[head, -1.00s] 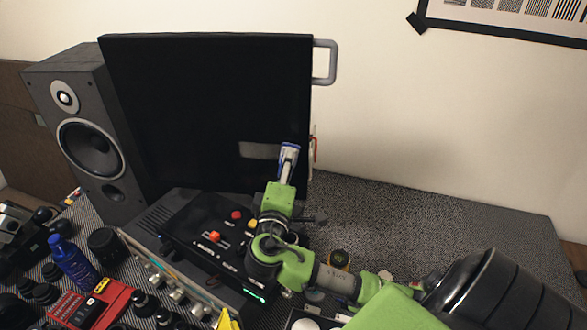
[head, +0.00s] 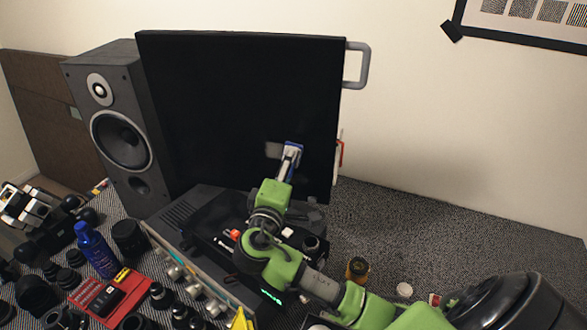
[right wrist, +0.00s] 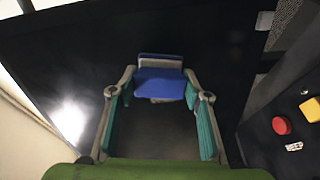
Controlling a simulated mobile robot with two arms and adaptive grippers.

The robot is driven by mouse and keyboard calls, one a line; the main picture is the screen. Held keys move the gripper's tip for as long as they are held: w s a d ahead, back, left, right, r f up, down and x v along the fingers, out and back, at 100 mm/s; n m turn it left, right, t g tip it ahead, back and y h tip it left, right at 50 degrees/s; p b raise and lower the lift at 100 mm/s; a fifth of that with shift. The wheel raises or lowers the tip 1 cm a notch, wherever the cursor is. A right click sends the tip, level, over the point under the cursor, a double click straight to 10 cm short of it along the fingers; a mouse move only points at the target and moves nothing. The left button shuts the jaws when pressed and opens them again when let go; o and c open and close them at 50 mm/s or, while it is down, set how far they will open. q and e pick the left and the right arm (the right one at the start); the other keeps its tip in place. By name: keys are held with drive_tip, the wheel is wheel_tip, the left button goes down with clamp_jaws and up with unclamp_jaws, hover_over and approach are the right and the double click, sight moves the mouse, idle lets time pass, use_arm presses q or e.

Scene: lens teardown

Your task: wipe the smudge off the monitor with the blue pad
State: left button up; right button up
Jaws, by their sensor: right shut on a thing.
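The monitor (head: 225,110) is a large dark screen standing upright at the back. A pale grey smudge (head: 273,150) shows on its lower right part, just left of the pad. My right gripper (head: 291,160) is shut on the blue pad (head: 293,147), which is at the screen and covers whatever lies behind it. In the right wrist view, the blue pad (right wrist: 160,84) sits between the fingertips of my right gripper (right wrist: 160,93) against the dark screen. I cannot tell how firmly it touches.
A speaker (head: 122,135) stands left of the monitor. An amplifier (head: 180,250) with knobs and a black control box sit in front of it. A blue bottle (head: 95,250), a red case (head: 105,300) and several lenses crowd the left.

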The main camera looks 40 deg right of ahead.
drive_tip(key=w+a+b, duration=0.2)
drive_tip(key=w+a, duration=0.3)
drive_tip(key=shift+w, duration=0.35)
idle(0.4)
drive_tip(key=v, duration=0.6)
idle(0.4)
drive_tip(key=shift+s+a, duration=0.1)
drive_tip(key=shift+s, duration=0.05)
drive_tip(key=v, duration=0.2)
drive_tip(key=shift+s+a+p, duration=0.25)
drive_tip(key=shift+a+p, duration=0.05)
drive_tip(key=shift+p, duration=0.05)
idle(0.5)
drive_tip(key=x, duration=0.7)
drive_tip(key=shift+b, duration=0.4)
